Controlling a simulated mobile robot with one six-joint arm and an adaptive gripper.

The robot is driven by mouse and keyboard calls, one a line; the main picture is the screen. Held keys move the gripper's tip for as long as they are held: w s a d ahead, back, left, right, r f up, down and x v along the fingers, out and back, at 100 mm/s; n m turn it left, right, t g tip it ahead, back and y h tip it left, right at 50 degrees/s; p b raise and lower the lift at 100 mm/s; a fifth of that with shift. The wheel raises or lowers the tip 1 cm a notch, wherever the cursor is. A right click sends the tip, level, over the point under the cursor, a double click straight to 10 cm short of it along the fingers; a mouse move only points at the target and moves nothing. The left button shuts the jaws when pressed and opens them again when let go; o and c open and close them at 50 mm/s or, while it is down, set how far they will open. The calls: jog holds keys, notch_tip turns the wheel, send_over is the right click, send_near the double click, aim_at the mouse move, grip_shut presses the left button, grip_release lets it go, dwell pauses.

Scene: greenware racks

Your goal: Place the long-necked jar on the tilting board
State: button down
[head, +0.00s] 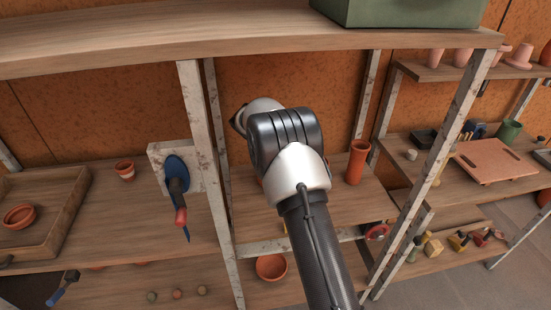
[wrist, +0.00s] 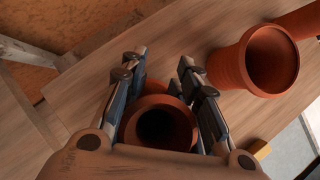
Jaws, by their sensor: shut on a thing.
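A terracotta jar (wrist: 186,108) with a round dark mouth is between the fingers of my gripper (wrist: 161,63) in the wrist view, seen from above. My gripper is shut on it. The jar's lower part is mostly hidden, so I cannot tell whether it touches the shelf. In the head view my own arm hides the gripper and nearly all of the jar. The likely tilting board is a flat reddish-tan board (head: 497,160) on the right-hand shelf, lying at a slant.
A tall terracotta cylinder (head: 357,162) stands right of my arm; it also shows in the wrist view (wrist: 230,68). A pale upright post (head: 440,140) separates this shelf from the board's. A green box (head: 400,12) sits on the upper shelf. Cups (head: 436,58) stand above the board.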

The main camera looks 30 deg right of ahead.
jog(key=shift+r, duration=0.15)
jog(key=c, duration=1.2)
grip_release()
jog(key=p+v, duration=0.3)
jog(key=v, duration=0.9)
